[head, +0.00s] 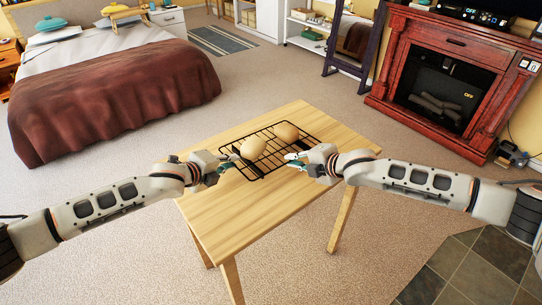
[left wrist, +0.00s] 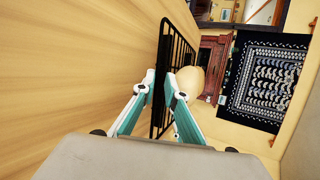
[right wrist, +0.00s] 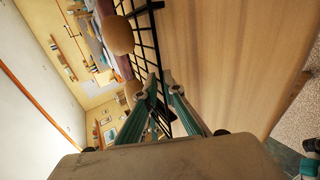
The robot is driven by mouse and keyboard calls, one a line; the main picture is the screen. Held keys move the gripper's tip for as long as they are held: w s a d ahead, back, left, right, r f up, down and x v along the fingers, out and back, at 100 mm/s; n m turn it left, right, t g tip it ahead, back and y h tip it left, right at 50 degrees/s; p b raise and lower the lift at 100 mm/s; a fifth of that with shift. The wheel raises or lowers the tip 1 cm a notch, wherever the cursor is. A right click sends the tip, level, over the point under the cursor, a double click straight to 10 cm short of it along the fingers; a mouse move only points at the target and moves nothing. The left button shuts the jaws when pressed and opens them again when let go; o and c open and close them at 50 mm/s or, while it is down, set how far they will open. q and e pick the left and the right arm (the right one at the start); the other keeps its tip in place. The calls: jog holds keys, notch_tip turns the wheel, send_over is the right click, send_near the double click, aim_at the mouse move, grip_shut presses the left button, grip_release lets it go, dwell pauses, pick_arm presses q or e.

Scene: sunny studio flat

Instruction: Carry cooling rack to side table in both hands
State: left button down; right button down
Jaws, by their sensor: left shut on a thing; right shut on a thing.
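The black wire cooling rack (head: 257,178) is level at the middle of the light wooden table (head: 225,225). Two round tan buns, a near one (head: 252,148) and a far one (head: 286,132), rest on it. My left gripper (head: 229,167) is shut on the rack's left side, and its bars show between the fingers in the left wrist view (left wrist: 174,60). My right gripper (head: 294,160) is shut on the rack's right side, also seen in the right wrist view (right wrist: 148,42). I cannot tell whether the rack touches the tabletop or hangs just above it.
A bed with a brown blanket (head: 120,95) stands at the back left. A red fireplace (head: 450,70) is at the right, with a dark-framed mirror (head: 352,45) beside it. Open carpet (head: 270,80) lies behind the table. The rest of the tabletop is bare.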

pick_arm(q)
jog(key=shift+s+d+f, duration=0.1)
jog(key=shift+d+f, duration=0.1)
pick_arm(e)
jog(key=shift+a+f, duration=0.15)
jog(key=shift+a, duration=0.05)
pick_arm(q)
jog(key=c, duration=2)
grip_release()
jog(key=shift+c, duration=0.2)
pick_arm(e)
jog(key=c, duration=2.2)
grip_release()
pick_arm(q)
jog(key=shift+a, duration=0.1)
pick_arm(e)
jog(key=shift+o, duration=0.2)
jog(key=shift+d, duration=0.2)
pick_arm(q)
jog(key=shift+a, duration=0.15)
pick_arm(e)
jog(key=shift+s+d, duration=0.1)
pick_arm(q)
jog(key=v, duration=1.1)
jog(key=shift+s+r, duration=0.2)
jog(key=shift+s, duration=0.1)
pick_arm(e)
jog(key=v, duration=1.1)
jog(key=shift+s+d+r, duration=0.2)
jog(key=shift+s, duration=0.05)
